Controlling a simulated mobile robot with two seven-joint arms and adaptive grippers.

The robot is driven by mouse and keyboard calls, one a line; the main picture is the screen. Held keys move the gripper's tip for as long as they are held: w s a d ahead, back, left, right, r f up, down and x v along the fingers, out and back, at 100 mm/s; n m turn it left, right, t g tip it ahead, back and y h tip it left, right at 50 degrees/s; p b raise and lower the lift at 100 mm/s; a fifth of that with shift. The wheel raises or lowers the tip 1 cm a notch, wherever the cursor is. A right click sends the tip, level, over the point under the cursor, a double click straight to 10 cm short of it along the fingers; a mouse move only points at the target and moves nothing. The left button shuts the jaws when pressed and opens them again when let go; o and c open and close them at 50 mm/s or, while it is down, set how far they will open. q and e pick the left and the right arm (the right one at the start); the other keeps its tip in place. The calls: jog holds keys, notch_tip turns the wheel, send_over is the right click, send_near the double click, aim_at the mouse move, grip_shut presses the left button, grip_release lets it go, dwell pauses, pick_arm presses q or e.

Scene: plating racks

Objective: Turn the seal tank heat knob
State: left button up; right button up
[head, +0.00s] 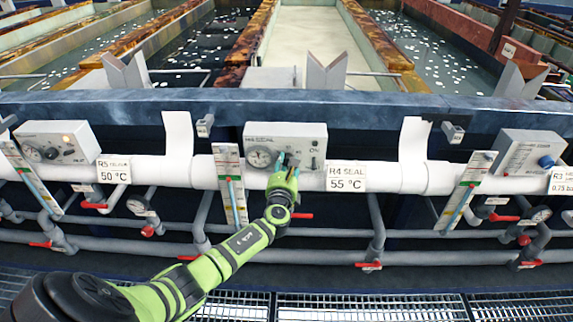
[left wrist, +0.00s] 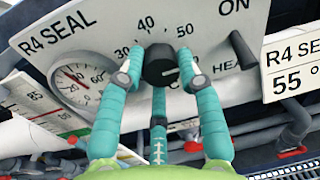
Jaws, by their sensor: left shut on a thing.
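The R4 SEAL control box (head: 286,142) is mounted on the white pipe below the tank edge, at the middle of the head view. In the left wrist view its panel (left wrist: 100,30) fills the upper part. The black heat knob (left wrist: 160,66) sits below a printed scale reading 30, 40, 50. My left gripper (head: 283,168) is at the panel. In the left wrist view its teal fingers (left wrist: 160,75) are closed around the knob, one on each side, with a third finger below. My right gripper is not in view.
A dial gauge (left wrist: 82,82) is left of the knob, and a black ON/HEAT switch (left wrist: 243,50) is right of it. The R4 SEAL 55 °C sign (head: 346,177) hangs beside the box. Red-handled valves (head: 300,215) and grey pipes run below.

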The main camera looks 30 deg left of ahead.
pick_arm(q)
jog(key=o, duration=1.1)
jog(key=shift+f, duration=0.1)
jog(key=shift+o, duration=0.2)
jog(key=v, duration=1.2)
jog(key=s+d+f+n+g+h, duration=0.1)
jog(key=s+f+n+g, duration=0.3)
jog(key=f, duration=0.6)
jog(key=s+f+n+g+h, duration=0.1)
jog(key=s+f+n+h, duration=0.3)
jog(key=f, duration=0.6)
jog(key=s+d+f+n+g+y, duration=0.1)
jog(key=s+f+n+g, duration=0.15)
jog(key=s+f, duration=0.55)
jog(key=s+d+f+n+g+h, duration=0.1)
jog(key=s+f+n, duration=0.4)
jog(key=s, duration=0.5)
jog(key=s+d+f+n+g+h, duration=0.1)
jog(key=s+d+f+n+g, duration=0.3)
jog(key=s, duration=0.6)
jog(key=s+d+f+n+g+h, duration=0.2)
jog(key=s+d+f+n, duration=0.3)
jog(key=s+f+n, duration=0.2)
jog(key=s+f, duration=0.2)
jog(key=s, duration=0.1)
jog(key=shift+d+f, duration=0.3)
jog(key=shift+f, duration=0.05)
